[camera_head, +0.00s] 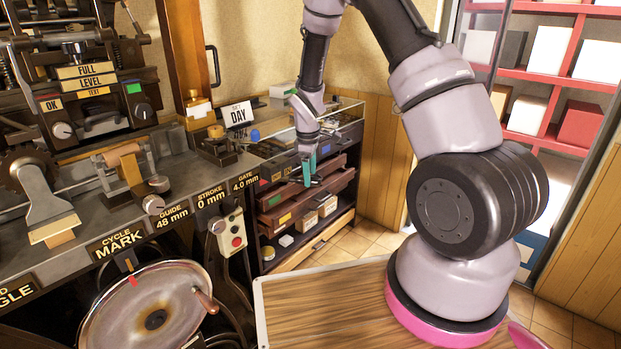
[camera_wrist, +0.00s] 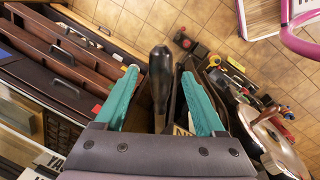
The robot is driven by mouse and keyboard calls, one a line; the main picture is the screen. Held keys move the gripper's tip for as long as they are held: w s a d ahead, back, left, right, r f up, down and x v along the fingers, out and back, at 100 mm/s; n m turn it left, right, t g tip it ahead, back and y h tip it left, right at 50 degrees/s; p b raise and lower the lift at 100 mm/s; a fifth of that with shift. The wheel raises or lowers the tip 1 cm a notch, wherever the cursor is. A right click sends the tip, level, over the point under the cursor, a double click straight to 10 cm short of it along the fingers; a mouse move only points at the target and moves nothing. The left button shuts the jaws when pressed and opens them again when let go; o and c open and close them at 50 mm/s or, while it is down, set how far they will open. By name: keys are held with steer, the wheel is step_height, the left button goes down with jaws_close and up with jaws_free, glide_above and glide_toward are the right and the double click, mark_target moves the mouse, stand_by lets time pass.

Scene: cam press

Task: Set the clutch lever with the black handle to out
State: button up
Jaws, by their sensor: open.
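In the wrist view a black, rounded lever handle (camera_wrist: 160,75) shows in the gap between my teal fingers. Its lower end runs down behind the gripper's palm. I cannot tell how far below or beyond the fingertips it lies; no contact shows. My gripper (camera_wrist: 165,75) is open, with no object held. In the head view my gripper (camera_head: 307,178) hangs fingers-down, in front of the drawers to the right of the press. The lever's handle is not clearly made out in the head view, and no clutch marking is readable.
A drawer cabinet (camera_head: 330,190) with partly open drawers stands behind the gripper. A wooden tabletop (camera_head: 330,300) lies in front.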

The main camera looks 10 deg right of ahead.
steer(key=shift+w+f, duration=0.1)
steer(key=shift+f, duration=0.85)
steer(key=shift+c, duration=0.4)
jaws_close()
stand_by(0.4)
